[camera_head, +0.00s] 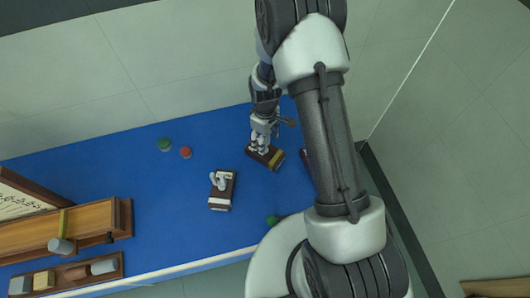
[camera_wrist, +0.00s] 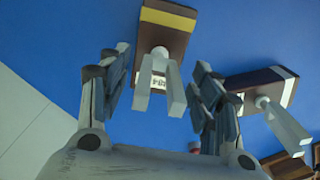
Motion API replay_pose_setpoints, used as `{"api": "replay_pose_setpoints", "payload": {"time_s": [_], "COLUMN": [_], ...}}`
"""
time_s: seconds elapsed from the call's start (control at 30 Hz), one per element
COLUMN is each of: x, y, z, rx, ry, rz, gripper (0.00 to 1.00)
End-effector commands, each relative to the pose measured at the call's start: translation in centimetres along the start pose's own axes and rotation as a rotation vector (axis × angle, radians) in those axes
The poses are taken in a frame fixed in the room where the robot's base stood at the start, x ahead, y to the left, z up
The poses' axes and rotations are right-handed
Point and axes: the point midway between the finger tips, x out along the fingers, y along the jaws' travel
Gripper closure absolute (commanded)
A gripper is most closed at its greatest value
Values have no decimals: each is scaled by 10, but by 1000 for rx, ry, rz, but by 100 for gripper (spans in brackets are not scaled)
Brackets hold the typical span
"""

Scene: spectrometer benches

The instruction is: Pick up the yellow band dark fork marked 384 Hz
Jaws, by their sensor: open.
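The yellow-band fork stands on a dark brown box (camera_head: 270,160) on the blue bench, with a yellow band at one end. In the wrist view its box (camera_wrist: 163,38) is at the top centre, and its pale two-pronged fork (camera_wrist: 146,82) points toward the camera. A small label shows on the box, too small to read surely. My gripper (camera_wrist: 160,75) is open, with one finger on each side of the fork and nothing clearly gripped. In the head view my gripper (camera_head: 263,132) is right at this box and hides part of the fork.
A white-band fork box (camera_head: 221,200) stands nearby, also at right in the wrist view (camera_wrist: 258,85). Another dark box (camera_head: 305,160) is partly hidden by my arm. Green (camera_head: 164,144) and red (camera_head: 185,152) round objects lie left. A wooden rack (camera_head: 85,228) stands far left.

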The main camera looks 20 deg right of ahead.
Motion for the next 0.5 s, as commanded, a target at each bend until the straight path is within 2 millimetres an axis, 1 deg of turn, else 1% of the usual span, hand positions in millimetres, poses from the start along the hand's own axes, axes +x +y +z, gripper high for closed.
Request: {"api": "replay_pose_setpoints", "payload": {"time_s": [0.03,0.1,0.17,0.4,0.43,0.5], "x": [9,17,21,23,23,23], "y": [0,0,0,0,0,0], "z": [0,0,0,0,0,0], "rx": [0,0,0,0,0,0], "ry": [-2,-1,0,1,1,1], "rz": [-1,-1,0,1,1,1], "gripper": [42,42,42,42,42,47]}}
